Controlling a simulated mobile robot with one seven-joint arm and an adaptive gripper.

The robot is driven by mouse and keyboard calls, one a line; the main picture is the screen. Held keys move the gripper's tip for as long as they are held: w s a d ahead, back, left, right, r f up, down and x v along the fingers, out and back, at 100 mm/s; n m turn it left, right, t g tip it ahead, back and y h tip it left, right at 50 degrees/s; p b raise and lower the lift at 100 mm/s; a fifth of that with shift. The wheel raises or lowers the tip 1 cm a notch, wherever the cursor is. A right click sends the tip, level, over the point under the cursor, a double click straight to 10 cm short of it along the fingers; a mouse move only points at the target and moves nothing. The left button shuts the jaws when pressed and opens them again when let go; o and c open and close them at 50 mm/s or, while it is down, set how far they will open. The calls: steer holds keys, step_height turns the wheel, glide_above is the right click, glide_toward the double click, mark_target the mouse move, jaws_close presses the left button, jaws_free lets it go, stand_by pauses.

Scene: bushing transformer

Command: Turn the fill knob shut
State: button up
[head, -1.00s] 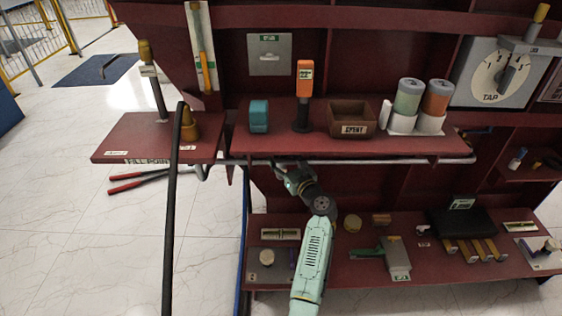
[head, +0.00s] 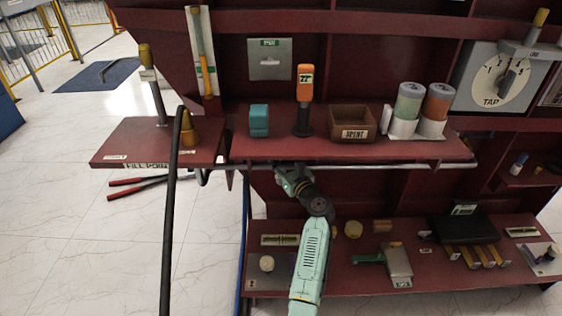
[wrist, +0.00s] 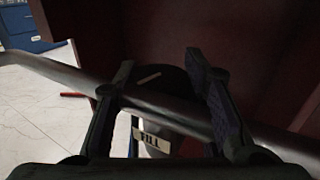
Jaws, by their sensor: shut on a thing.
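The fill knob (wrist: 172,82) is a dark round knob with a short white line on its face. It shows in the wrist view, under the red shelf. A label reading FILL (wrist: 151,140) sits near it. My gripper (wrist: 168,70) has one finger on each side of the knob and is shut on it. A grey bar crosses the wrist view in front of part of the knob. In the head view my gripper (head: 282,168) is at the shelf's underside, and the knob is hidden there.
The grey rail (head: 350,164) runs along the front edge of the upper shelf (head: 280,147), close to my gripper. A black hose (head: 171,220) hangs at the left. The lower shelf (head: 335,282) holds a green-handled tool (head: 397,262) and other parts.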

steer(key=c, duration=0.3)
